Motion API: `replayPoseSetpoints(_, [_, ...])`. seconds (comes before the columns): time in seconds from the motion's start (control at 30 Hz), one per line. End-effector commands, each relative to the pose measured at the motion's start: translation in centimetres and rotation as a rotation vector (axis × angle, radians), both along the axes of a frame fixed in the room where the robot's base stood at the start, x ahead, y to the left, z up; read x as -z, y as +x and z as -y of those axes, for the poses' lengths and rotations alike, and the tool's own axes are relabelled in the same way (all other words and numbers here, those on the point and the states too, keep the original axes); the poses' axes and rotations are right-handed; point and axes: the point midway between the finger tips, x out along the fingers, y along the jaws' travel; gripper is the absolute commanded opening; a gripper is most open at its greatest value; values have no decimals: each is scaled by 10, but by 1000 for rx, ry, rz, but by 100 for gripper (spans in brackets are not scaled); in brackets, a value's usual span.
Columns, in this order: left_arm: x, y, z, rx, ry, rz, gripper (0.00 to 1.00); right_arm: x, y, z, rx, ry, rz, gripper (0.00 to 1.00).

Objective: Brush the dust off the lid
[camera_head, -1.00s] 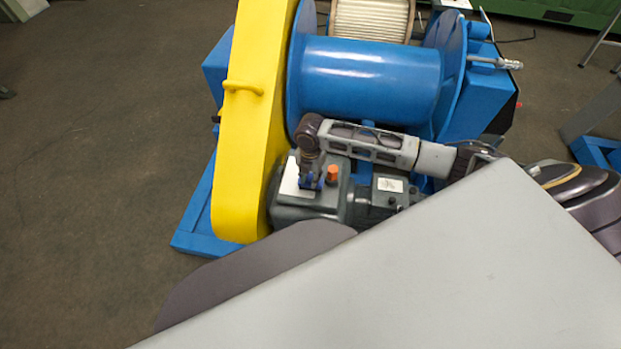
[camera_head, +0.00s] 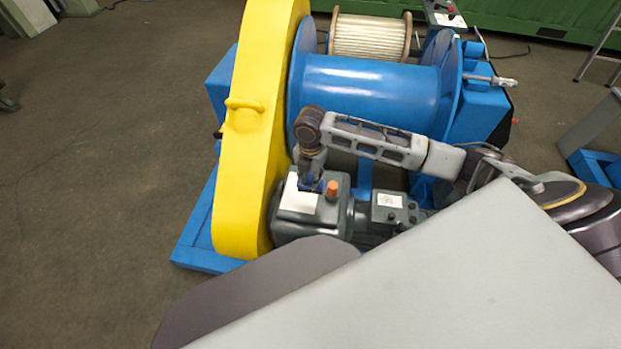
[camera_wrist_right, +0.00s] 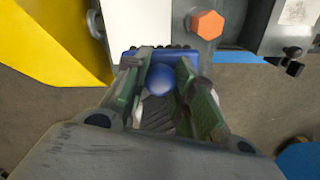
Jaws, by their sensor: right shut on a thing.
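My right gripper (camera_head: 310,182) reaches down over the grey gearbox (camera_head: 298,228). It is shut on a small blue brush (camera_wrist_right: 160,80), whose dark bristles show along its far edge in the wrist view. The brush is at the far right part of a pale rectangular patch (camera_head: 298,203) on the gearbox top; the patch also shows in the right wrist view (camera_wrist_right: 148,22). I cannot tell whether the patch is dust or a plate, or whether the bristles touch it. My left gripper is not in view.
An orange hexagonal plug (camera_head: 332,190) stands just right of the brush. The tall yellow guard (camera_head: 240,150) rises close on the left. The blue drum (camera_head: 370,90) lies behind. My own grey body hides the lower right.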

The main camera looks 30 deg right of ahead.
Motion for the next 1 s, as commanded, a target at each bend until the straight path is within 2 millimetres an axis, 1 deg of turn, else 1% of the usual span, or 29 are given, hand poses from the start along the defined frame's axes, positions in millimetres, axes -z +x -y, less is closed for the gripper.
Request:
replayPoseSetpoints(0.23, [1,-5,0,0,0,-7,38,0,0,0,0,-1,1,0])
replayPoseSetpoints(0.27, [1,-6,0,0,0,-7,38,0,0,0,0,-1,1,22])
replayPoseSetpoints(0.37, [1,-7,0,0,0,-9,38,0,0,0,0,-1,1,9])
replayPoseSetpoints(0.4, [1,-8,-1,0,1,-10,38,0,0,0,0,0,1,7])
replayPoseSetpoints(0.57, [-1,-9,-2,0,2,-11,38,-1,0,0,0,0,1,7])
replayPoseSetpoints(0.77, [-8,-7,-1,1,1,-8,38,-10,1,-1,-1,1,1,7])
replayPoseSetpoints(0.87, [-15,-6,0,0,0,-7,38,-18,2,-7,-6,1,2,7])
replayPoseSetpoints(1.0, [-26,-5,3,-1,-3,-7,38,-31,3,-24,-20,2,2,7])
